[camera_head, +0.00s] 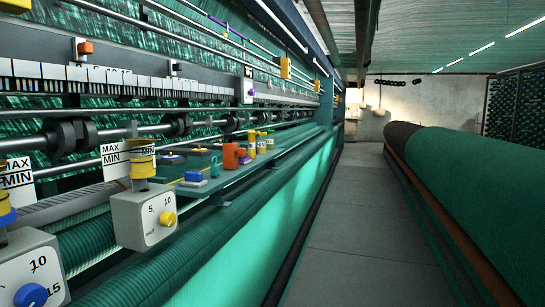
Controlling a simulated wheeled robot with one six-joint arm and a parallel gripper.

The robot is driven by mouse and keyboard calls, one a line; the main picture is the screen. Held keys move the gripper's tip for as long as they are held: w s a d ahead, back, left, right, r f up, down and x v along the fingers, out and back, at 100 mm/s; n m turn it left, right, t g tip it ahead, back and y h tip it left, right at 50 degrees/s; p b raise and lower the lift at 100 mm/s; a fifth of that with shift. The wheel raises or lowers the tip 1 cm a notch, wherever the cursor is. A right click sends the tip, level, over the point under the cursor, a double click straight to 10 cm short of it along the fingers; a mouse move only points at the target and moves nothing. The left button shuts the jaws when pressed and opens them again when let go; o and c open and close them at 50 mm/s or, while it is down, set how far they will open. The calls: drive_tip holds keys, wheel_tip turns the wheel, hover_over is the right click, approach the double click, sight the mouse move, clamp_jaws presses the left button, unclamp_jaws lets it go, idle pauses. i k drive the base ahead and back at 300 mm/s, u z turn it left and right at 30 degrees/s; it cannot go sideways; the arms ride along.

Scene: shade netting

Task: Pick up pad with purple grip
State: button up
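Several small items lie on a narrow green shelf (183,203) along the machine on the left. A small purple piece (245,160) shows there, just behind and right of an orange cylinder (230,155). It may be the purple grip of the pad, but it is too small and too crowded to tell its pad apart. Nearer on the same shelf is a flat pad with a blue grip (194,177). My gripper is not in view.
White dial boxes (144,216) with knobs stick out at the machine's front left. Green rolls (130,246) run below the shelf. A grey walkway (350,220) is clear down the middle. A large green fabric roll (485,185) lines the right side.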

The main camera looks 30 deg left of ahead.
sight(244, 160)
drive_tip(key=u, duration=0.05)
drive_tip(key=i, duration=1.7)
drive_tip(key=u, duration=0.95)
drive_tip(key=i, duration=1)
drive_tip(key=u, duration=1)
